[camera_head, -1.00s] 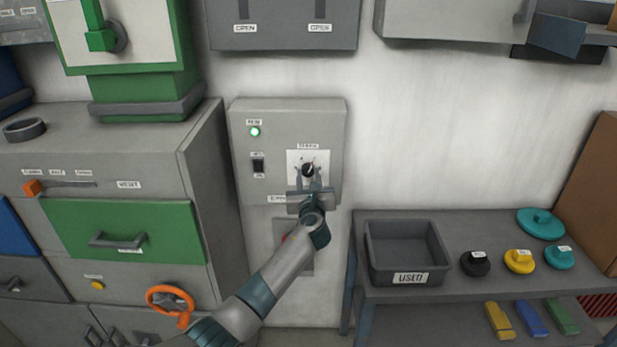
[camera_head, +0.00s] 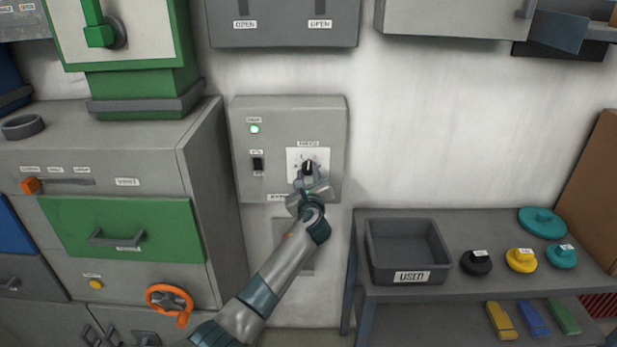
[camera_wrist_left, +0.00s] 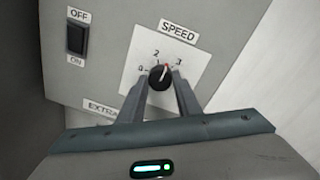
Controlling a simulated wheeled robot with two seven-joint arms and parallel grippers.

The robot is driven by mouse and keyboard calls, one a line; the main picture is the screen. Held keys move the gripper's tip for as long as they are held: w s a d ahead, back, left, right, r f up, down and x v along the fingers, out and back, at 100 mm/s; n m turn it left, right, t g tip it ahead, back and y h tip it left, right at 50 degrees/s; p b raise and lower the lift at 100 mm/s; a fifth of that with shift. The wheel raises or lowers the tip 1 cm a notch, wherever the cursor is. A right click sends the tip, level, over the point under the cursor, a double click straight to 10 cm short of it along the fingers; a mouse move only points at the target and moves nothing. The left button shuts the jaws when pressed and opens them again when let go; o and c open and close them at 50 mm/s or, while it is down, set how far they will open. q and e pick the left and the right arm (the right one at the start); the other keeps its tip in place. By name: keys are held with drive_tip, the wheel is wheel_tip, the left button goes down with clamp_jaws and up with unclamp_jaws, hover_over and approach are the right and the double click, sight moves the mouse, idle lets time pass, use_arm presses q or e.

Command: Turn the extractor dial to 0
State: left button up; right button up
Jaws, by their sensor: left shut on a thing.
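The extractor dial is a black round knob (camera_wrist_left: 159,77) on a white plate labelled SPEED (camera_wrist_left: 178,32), with marks 0, 1, 2 and 3. Its pointer, with a red tip, points between 2 and 3 in the left wrist view. In the head view the dial (camera_head: 308,166) sits on the grey wall box (camera_head: 325,118). My left gripper (camera_wrist_left: 159,84) is shut on the dial, one finger on each side; it also shows in the head view (camera_head: 310,181), rolled at a slant. My right gripper is not in view.
The box has a lit green lamp (camera_head: 255,129) and an OFF/ON switch (camera_head: 258,164) left of the dial. A grey cabinet with a green drawer (camera_head: 70,225) stands at left. A table with a USED bin (camera_head: 375,270) stands at right.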

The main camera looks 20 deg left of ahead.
use_arm(q)
drive_tip(key=n+b, duration=0.1)
drive_tip(key=n, duration=0.4)
drive_tip(key=shift+f+h+b, duration=0.1)
drive_tip(key=shift+h+b, duration=0.2)
drive_tip(key=shift+b, duration=0.05)
drive_tip(key=n+b, duration=0.1)
drive_tip(key=n, duration=0.3)
drive_tip(key=shift+a+n+b, duration=0.15)
drive_tip(key=shift+n+b, duration=0.15)
drive_tip(key=n+b, duration=0.1)
drive_tip(key=n, duration=0.3)
drive_tip(key=shift+s+f+h+b, duration=0.1)
drive_tip(key=shift+h+b, duration=0.2)
drive_tip(key=shift+b, duration=0.05)
drive_tip(key=n+b, duration=0.1)
drive_tip(key=n, duration=0.3)
drive_tip(key=shift+h, duration=0.3)
drive_tip(key=shift+n, duration=0.3)
drive_tip(key=o, duration=1.1)
drive_tip(key=shift+c, duration=0.2)
drive_tip(key=b+v, duration=0.4)
drive_tip(key=v, duration=1.3)
drive_tip(key=shift+s, duration=0.25)
